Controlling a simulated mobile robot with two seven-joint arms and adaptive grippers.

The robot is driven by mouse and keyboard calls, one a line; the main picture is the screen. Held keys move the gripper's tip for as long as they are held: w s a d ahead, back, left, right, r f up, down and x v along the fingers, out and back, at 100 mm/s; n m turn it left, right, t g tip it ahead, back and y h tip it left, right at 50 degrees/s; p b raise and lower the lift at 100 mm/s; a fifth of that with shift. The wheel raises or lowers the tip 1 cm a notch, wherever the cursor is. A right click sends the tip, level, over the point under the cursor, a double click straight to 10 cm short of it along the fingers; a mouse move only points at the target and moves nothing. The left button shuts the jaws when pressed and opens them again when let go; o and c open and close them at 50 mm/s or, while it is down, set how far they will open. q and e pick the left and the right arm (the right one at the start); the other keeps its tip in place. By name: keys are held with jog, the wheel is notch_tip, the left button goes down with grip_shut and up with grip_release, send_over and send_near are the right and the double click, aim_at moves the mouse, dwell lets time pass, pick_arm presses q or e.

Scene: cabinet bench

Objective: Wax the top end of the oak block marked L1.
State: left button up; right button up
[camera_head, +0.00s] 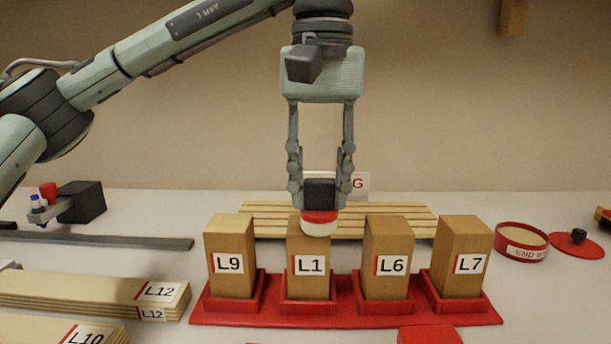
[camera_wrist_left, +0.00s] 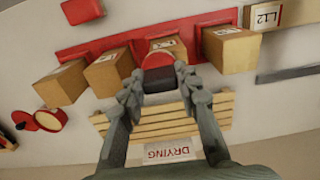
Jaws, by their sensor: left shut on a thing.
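My left gripper (camera_head: 320,190) points down, shut on the black handle of an applicator (camera_head: 319,220) with a red rim and pale pad. The pad is at the top end of the oak block marked L1 (camera_head: 309,285), overlapping it in the head view; I cannot tell whether it touches. Block L1 stands upright in a red rack (camera_head: 335,316), between blocks L9 (camera_head: 230,284) and L6 (camera_head: 387,285). In the left wrist view the applicator (camera_wrist_left: 158,70) hides part of L1 (camera_wrist_left: 167,46). An open red wax tin (camera_head: 512,254) stands at right. My right gripper is not in view.
Block L7 (camera_head: 460,284) stands at the rack's right end. A slatted drying rack (camera_head: 400,220) lies behind the blocks. The tin's red lid (camera_head: 590,251) lies beside the tin. Boards marked L12 (camera_head: 80,289) and L10 (camera_head: 40,328) lie at front left.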

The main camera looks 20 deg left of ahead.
pick_arm(q)
jog(key=shift+w+a+f, duration=0.1)
jog(key=shift+w+a, duration=0.1)
jog(key=shift+w, duration=0.4)
jog(key=shift+w+a+f, duration=0.1)
jog(key=shift+w+a, duration=0.05)
jog(key=shift+w, duration=0.45)
jog(key=shift+s+a, duration=0.2)
jog(key=shift+a, duration=0.45)
jog(key=shift+s+a, duration=0.15)
jog(key=shift+a, duration=0.45)
jog(key=shift+s+d+r, duration=0.1)
jog(key=shift+s+d, duration=0.35)
jog(key=shift+d, duration=0.35)
jog(key=shift+s+d+r, duration=0.1)
jog(key=shift+s+d, duration=0.3)
jog(key=shift+d, duration=0.4)
jog(key=shift+s+a+f, duration=0.1)
jog(key=shift+s+a, duration=0.1)
jog(key=shift+a, duration=0.45)
jog(key=shift+s+a, duration=0.15)
jog(key=shift+a, duration=0.45)
jog(key=shift+w+d, duration=0.45)
jog(key=shift+w, duration=0.35)
jog(key=shift+w+d, duration=0.45)
jog(key=shift+w, duration=0.35)
jog(key=shift+s+a, duration=0.45)
jog(key=shift+s, duration=0.4)
jog(key=shift+r, duration=3)
